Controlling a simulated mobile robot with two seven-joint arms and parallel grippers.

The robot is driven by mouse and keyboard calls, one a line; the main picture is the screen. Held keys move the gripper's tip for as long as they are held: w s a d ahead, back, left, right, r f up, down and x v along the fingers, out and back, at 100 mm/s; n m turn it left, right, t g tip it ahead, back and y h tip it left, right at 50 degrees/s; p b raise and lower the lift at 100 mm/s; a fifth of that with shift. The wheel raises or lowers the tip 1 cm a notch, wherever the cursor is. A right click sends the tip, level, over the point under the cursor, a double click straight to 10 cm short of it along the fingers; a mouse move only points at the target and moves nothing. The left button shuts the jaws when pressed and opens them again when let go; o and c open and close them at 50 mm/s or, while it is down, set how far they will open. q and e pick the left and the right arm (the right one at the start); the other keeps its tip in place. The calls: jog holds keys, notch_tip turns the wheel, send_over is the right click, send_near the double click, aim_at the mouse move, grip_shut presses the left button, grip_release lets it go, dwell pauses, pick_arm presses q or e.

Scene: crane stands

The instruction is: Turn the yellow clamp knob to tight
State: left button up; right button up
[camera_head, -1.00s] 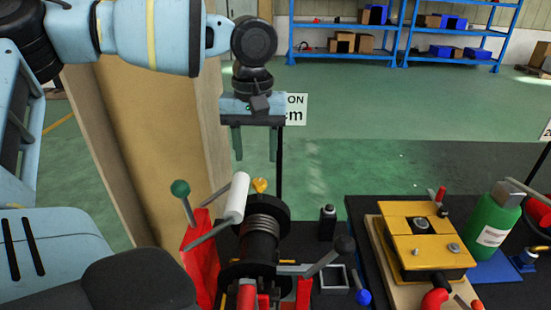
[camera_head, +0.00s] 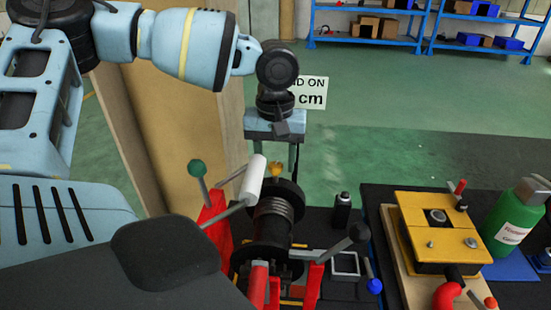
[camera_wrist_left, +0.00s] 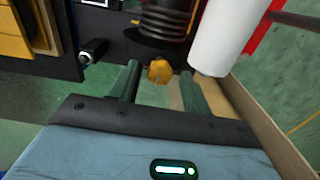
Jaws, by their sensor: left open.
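The small yellow clamp knob (camera_head: 277,170) sits on top of the dark winch drum unit (camera_head: 273,215) in the head view. In the left wrist view the knob (camera_wrist_left: 160,72) shows in the gap between the tips of my left gripper (camera_wrist_left: 160,80). The green-grey fingers are open, one on each side, with no visible contact. In the head view my left gripper (camera_head: 272,158) points down just behind and above the knob; its fingertips are partly hidden. My right gripper is not in view.
A white cylindrical handle (camera_head: 256,180) stands close to the left of the knob, also near the right finger in the wrist view. A red lever stand (camera_head: 213,220) with a green ball is further left. A yellow clamp plate (camera_head: 437,225) and green bottle (camera_head: 515,220) stand right.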

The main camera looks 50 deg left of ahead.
pick_arm(q)
jog(key=shift+f, duration=0.3)
jog(key=c, duration=1)
